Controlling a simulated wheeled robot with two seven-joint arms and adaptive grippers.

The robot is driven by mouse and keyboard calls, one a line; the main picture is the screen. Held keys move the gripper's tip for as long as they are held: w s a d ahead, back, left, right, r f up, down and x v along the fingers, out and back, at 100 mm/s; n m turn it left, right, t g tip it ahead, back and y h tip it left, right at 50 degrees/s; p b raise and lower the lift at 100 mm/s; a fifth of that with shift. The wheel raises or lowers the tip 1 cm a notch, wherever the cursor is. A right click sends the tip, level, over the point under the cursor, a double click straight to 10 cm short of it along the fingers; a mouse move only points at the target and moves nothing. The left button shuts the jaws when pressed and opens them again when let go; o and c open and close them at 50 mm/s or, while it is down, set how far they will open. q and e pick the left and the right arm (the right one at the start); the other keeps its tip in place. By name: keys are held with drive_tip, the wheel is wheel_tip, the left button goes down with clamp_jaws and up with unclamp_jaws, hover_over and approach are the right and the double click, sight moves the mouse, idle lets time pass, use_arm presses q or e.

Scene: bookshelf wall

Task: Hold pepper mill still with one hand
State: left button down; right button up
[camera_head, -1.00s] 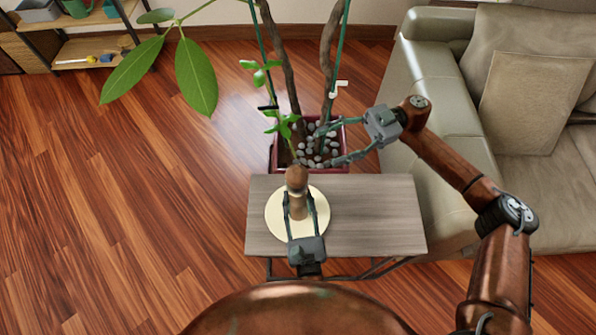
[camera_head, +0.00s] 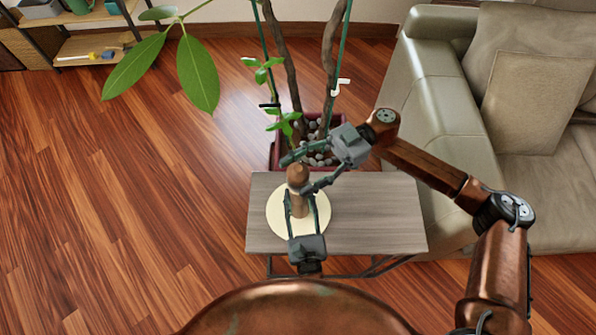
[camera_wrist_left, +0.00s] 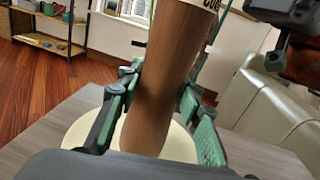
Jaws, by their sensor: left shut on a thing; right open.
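The brown wooden pepper mill (camera_head: 298,178) stands upright on a round cream plate or mat (camera_head: 277,218) on the small grey table. My left gripper (camera_head: 302,204) is shut around the lower body of the mill; in the left wrist view its fingers (camera_wrist_left: 150,115) lie on both sides of the mill (camera_wrist_left: 170,70). My right gripper (camera_head: 296,173) is open, with its fingers reaching in from the right near the top of the mill. I cannot tell whether they touch it.
The grey wood table (camera_head: 375,215) is otherwise bare on its right. A potted plant (camera_head: 274,155) with stones and thick stems stands behind it. A grey-green sofa (camera_head: 440,130) is at the right. A shelf (camera_head: 95,47) is at the far left. Open wooden floor lies left.

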drive_tip(key=shift+s+a, duration=0.1)
drive_tip(key=shift+a, duration=0.05)
drive_tip(key=shift+c, duration=0.7)
drive_tip(key=c, duration=1)
drive_tip(key=shift+m+t+y, duration=0.4)
drive_tip(key=shift+m+t, duration=0.1)
drive_tip(key=shift+t, duration=0.2)
drive_tip(key=m+t+y, duration=0.1)
drive_tip(key=t, duration=0.1)
drive_tip(key=m+t+y, duration=0.1)
drive_tip(key=m+t, duration=0.1)
drive_tip(key=t, duration=0.1)
drive_tip(key=shift+s+m, duration=0.1)
drive_tip(key=shift+m, duration=0.2)
drive_tip(key=m+t, duration=0.2)
drive_tip(key=t, duration=0.2)
drive_tip(key=m+t, duration=0.2)
drive_tip(key=t, duration=0.1)
drive_tip(key=shift+m+t, duration=0.3)
drive_tip(key=shift+t, duration=0.4)
